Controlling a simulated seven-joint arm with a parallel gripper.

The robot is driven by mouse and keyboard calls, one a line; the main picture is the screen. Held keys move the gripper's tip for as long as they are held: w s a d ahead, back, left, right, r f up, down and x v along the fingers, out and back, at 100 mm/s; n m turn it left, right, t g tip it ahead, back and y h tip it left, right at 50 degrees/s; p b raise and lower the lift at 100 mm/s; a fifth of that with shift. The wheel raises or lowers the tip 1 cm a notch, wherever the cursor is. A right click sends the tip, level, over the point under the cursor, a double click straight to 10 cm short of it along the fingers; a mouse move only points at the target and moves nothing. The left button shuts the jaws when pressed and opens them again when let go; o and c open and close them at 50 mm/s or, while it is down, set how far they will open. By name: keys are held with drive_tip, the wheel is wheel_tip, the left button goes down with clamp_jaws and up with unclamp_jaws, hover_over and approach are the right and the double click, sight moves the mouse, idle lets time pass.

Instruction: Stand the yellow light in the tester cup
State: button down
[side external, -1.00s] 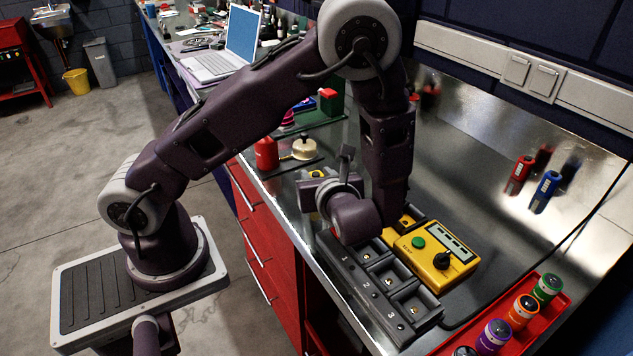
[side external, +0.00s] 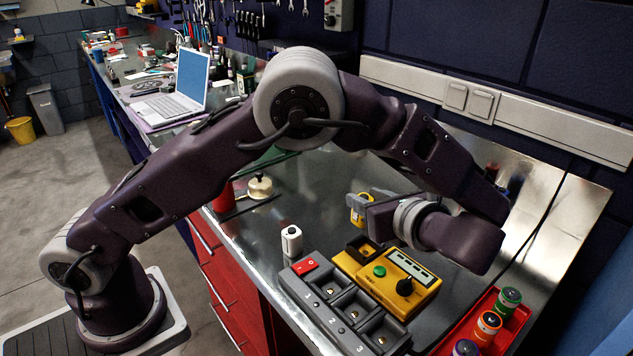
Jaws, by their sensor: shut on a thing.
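The yellow light (side external: 357,212) is held upright at the end of my gripper (side external: 362,202), which points left in the side view. The jaws are shut on it, though my gripper partly covers its upper right side. The yellow tester (side external: 385,294) stands on the metal bench below, with a green button, a dark knob and a display. Its dark square cup (side external: 361,251) is at the tester's back left corner. The light appears just above and behind the cup; the exact gap cannot be told from this angle.
A dark rack (side external: 331,319) with bays numbered 1 to 3 and a red switch (side external: 305,267) stands in front of the tester. A red tray (side external: 476,313) holds several coloured lights at the right.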

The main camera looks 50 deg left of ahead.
drive_tip(key=shift+w+d+f, duration=0.1)
drive_tip(key=shift+d+f, duration=0.15)
drive_tip(key=shift+f, duration=0.75)
drive_tip(key=shift+w+d+f, duration=0.1)
drive_tip(key=shift+d+f, duration=0.2)
drive_tip(key=shift+f, duration=0.75)
drive_tip(key=shift+w+d+f, duration=0.1)
drive_tip(key=shift+d+f, duration=0.15)
drive_tip(key=shift+f, duration=0.75)
drive_tip(key=shift+f, duration=0.6)
drive_tip(key=c, duration=1.3)
unclamp_jaws()
drive_tip(key=shift+s+d, duration=0.1)
drive_tip(key=shift+v, duration=5.4)
drive_tip(key=shift+r, duration=0.1)
